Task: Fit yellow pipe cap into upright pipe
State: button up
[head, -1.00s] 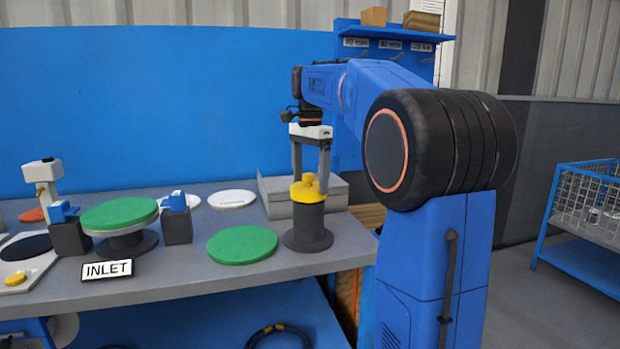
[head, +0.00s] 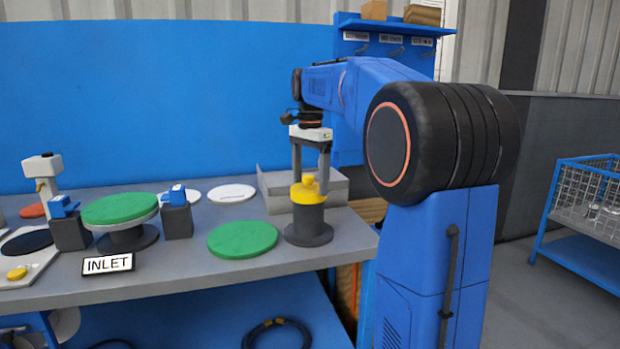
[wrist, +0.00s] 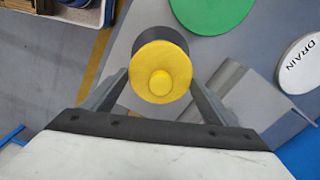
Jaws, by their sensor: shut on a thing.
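The yellow pipe cap (head: 307,190) sits at the top of the dark grey upright pipe (head: 308,220), which stands on a round flange on the bench. In the wrist view the cap (wrist: 160,72) shows as a yellow disc with a small round knob and covers most of the pipe's top. The pipe (wrist: 150,40) shows behind it, up and to the left. My gripper (head: 311,180) points down from above, its two fingers on either side of the cap and shut on it. Whether the cap is fully seated is hidden.
A green disc (head: 242,239) lies left of the pipe. Another green disc (head: 120,209) rests on a stand behind the INLET sign (head: 108,264). A grey angled block (head: 330,192) is close behind the pipe. The bench's right edge is nearby.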

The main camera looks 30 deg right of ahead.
aim_at(310, 175)
jog(key=shift+f, duration=0.7)
jog(key=o, duration=1.1)
jog(key=shift+r, duration=0.15)
notch_tip(310, 175, up, 17)
jog(key=s+a+f+n+t, duration=0.1)
jog(key=s+a+f+n, duration=0.4)
jog(key=s+f, duration=0.5)
jog(key=s+a+f+n+t, duration=0.2)
jog(key=s+a+f+n, duration=0.4)
jog(key=s+f, duration=0.4)
jog(key=s+a+f+n+t, duration=0.1)
jog(key=s+a+f+n, duration=0.4)
jog(key=s+f, duration=0.5)
notch_tip(310, 175, down, 7)
jog(key=shift+s+a+f+n+t, duration=0.1)
jog(key=shift+s+a+n+t, duration=0.05)
jog(key=shift+n+t, duration=0.25)
